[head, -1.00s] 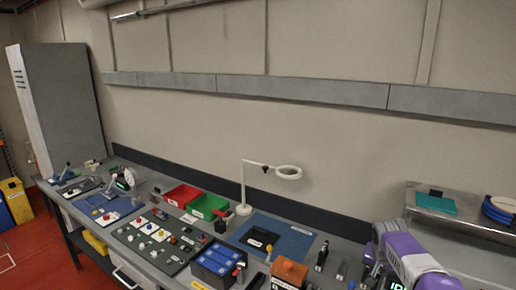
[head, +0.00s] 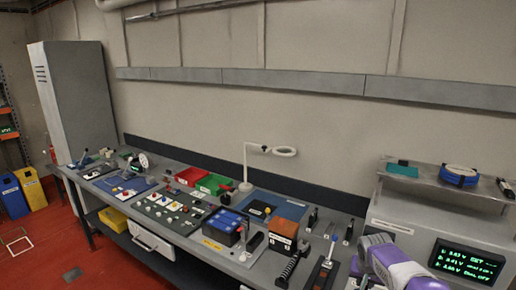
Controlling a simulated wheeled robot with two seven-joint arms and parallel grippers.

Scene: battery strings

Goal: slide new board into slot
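No piece is clearly identifiable as the new board or its slot from this distance. A flat teal piece (head: 402,169) lies on the raised shelf at the right. A dark flat item (head: 259,210) lies on the blue mat (head: 283,207) beside the magnifier lamp; its details are too small to read. A purple and white arm of mine is at the lower right, over the bench's right end. Its fingertips do not show. My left gripper is out of the picture.
The long grey bench carries a magnifier lamp (head: 246,165), red bin (head: 191,176), green bin (head: 213,184), blue battery block (head: 222,222) and orange-topped box (head: 287,226). A display (head: 467,262) with green text stands at the right. Red floor is open at the left.

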